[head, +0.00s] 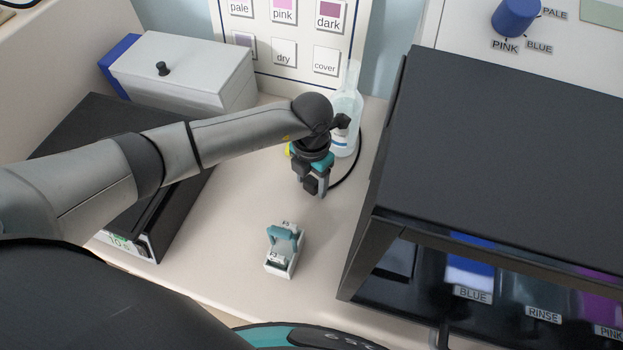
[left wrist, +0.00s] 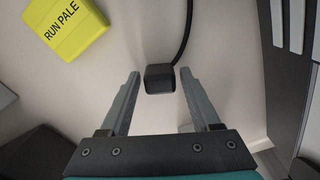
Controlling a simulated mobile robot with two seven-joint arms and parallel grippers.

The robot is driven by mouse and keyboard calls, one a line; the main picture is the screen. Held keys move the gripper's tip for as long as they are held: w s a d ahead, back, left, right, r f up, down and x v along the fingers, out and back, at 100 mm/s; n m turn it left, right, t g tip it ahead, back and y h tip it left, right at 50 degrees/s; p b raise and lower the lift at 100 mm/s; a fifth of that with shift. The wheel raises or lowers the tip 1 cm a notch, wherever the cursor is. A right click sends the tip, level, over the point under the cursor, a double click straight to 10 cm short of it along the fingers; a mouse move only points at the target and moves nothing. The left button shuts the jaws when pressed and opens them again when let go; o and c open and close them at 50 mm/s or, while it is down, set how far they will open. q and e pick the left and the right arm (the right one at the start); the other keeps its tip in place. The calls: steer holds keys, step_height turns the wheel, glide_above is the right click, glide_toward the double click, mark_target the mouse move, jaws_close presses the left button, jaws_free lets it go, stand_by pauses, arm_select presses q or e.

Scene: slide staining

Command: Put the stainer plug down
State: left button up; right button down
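The stainer plug (left wrist: 160,78) is a small black block on the end of a black cable. In the left wrist view it sits between the two fingertips of my left gripper (left wrist: 160,76), with a gap on each side. The gripper is open and points down over the pale counter (head: 240,200). In the head view my left gripper (head: 316,188) is in front of the clear bottle, and the plug is hard to tell from the dark fingers. I cannot tell if the plug touches the counter. My right gripper is not in view.
A clear bottle (head: 346,110) stands behind the gripper. A white holder with a teal piece (head: 283,250) stands in front. A large black-topped stainer (head: 500,160) is on the right. A yellow RUN PALE tag (left wrist: 65,28) lies nearby. Grey and black boxes are left.

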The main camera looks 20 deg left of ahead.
mark_target(312, 181)
arm_select(q)
steer(key=shift+o, duration=0.5)
steer(key=shift+r+p, duration=0.5)
steer(key=shift+r, duration=0.05)
step_height(312, 181, up, 12)
steer(key=shift+r, duration=0.1)
